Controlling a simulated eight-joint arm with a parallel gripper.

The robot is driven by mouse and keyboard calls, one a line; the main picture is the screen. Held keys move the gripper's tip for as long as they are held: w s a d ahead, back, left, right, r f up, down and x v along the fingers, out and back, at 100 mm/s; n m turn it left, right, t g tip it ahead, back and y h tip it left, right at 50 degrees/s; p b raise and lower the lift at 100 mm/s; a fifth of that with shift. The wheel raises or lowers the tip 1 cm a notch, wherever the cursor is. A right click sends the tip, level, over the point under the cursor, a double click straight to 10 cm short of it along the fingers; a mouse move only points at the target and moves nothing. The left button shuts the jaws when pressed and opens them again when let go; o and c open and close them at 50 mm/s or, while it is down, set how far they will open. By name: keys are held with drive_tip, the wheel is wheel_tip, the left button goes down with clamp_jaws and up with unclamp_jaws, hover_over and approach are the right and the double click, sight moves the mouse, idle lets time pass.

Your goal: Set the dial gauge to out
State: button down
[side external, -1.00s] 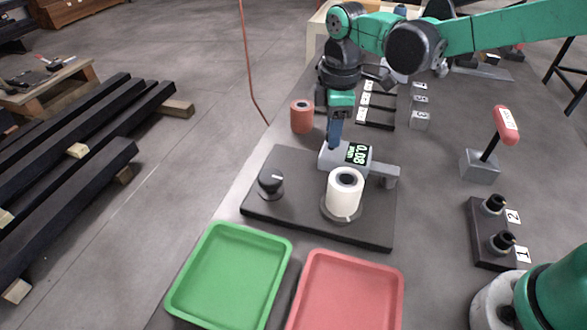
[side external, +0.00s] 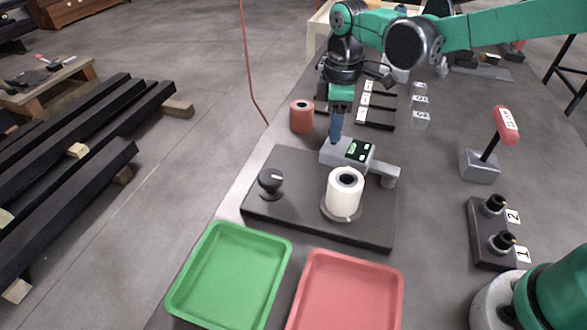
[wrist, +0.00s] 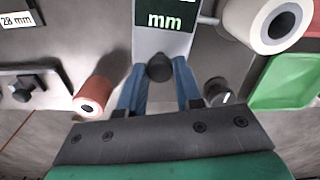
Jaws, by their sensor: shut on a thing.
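The dial gauge (side external: 334,155) is a light grey block with a dark display and a grey arm reaching right. It sits at the back of a dark base plate (side external: 290,215), behind a white roll (side external: 344,195) standing on a round holder. Its display (wrist: 166,15) shows "mm" in the wrist view; the digits are mostly cut off there and too small to read in the side view. My gripper (side external: 337,137) points down onto the gauge's back end. In the wrist view its blue fingers (wrist: 160,80) are shut on a dark round knob (wrist: 160,67) at the gauge's end.
A dark knob (side external: 270,182) stands on the plate's left. An orange roll (side external: 302,116) stands behind it. Green (side external: 187,262) and red (side external: 398,300) trays lie in front. A red-handled lever (side external: 505,124) and a numbered block (side external: 481,235) are at right.

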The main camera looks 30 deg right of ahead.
drive_tip(key=w+d+m, duration=0.2)
drive_tip(key=d+m, duration=0.5)
drive_tip(key=m, duration=0.1)
drive_tip(key=shift+d, duration=0.15)
idle(0.6)
drive_tip(key=c, duration=0.6)
unclamp_jaws()
drive_tip(key=shift+r, duration=0.1)
wheel_tip(320, 180, up, 5)
drive_tip(key=shift+r, duration=0.2)
